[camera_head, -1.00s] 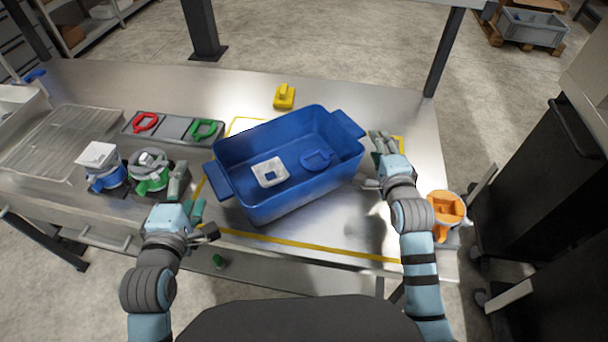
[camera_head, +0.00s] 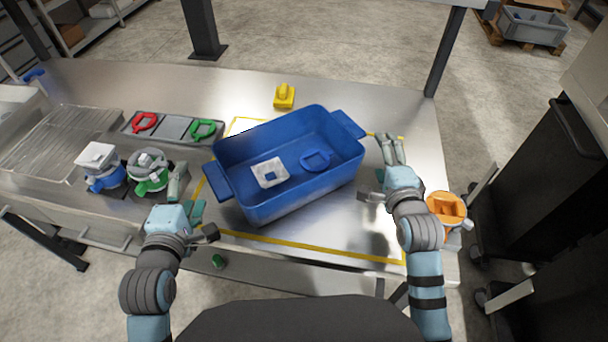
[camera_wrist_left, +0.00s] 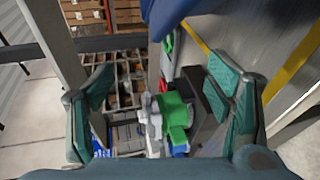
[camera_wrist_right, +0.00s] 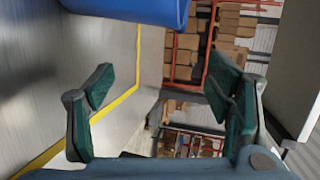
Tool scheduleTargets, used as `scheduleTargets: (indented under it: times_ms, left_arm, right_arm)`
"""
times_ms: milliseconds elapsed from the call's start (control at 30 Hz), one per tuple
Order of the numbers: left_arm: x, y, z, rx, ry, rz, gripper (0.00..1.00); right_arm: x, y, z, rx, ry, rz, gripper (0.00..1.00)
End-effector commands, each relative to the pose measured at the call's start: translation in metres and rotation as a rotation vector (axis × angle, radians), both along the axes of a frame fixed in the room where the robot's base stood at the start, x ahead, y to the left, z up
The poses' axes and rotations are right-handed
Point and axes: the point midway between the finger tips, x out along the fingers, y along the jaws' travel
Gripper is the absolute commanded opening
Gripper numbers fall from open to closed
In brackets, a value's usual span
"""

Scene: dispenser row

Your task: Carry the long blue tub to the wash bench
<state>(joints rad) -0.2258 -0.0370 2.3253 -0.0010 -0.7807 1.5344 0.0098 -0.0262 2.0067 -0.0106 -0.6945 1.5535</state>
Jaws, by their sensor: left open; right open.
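The long blue tub (camera_head: 290,195) sits at an angle on the steel bench inside a yellow outline, with a handle at each end. A white square piece (camera_head: 270,172) and a blue ring-like piece (camera_head: 316,160) lie inside it. My left gripper (camera_head: 197,222) is open and empty, in front of the tub's left handle (camera_head: 217,183). My right gripper (camera_head: 382,170) is open and empty, to the right of the tub, apart from its right handle (camera_head: 347,124). The tub's blue edge also shows at the top of the left wrist view (camera_wrist_left: 172,14) and right wrist view (camera_wrist_right: 150,10).
Dispensers with blue (camera_head: 105,178) and green (camera_head: 149,172) parts stand left of the tub. An orange dispenser (camera_head: 446,208) stands by my right forearm. A tray with red and green rings (camera_head: 173,128) and a yellow block (camera_head: 284,97) lie behind. Dark cabinets (camera_head: 550,180) stand at right.

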Motion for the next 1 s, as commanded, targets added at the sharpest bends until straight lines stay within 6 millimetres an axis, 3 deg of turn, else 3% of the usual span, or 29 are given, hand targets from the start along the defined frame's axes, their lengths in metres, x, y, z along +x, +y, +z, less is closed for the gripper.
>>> scheduleTargets:
  times_ms: [100, 300, 1000]
  left_arm:
    - [0.0, 0.0, 0.0, 0.0, 0.0, 0.0, 0.73]
    - [0.0, 0.0, 0.0, 0.0, 0.0, 0.0, 0.73]
    - [0.0, 0.0, 0.0, 0.0, 0.0, 0.0, 0.73]
  right_arm:
    - [-0.034, 0.0, 0.008, 0.001, 0.001, 0.0, 0.73]
    - [-0.074, 0.0, 0.019, 0.0, 0.0, 0.0, 0.73]
    - [-0.08, 0.0, 0.021, 0.0, -0.001, 0.0, 0.73]
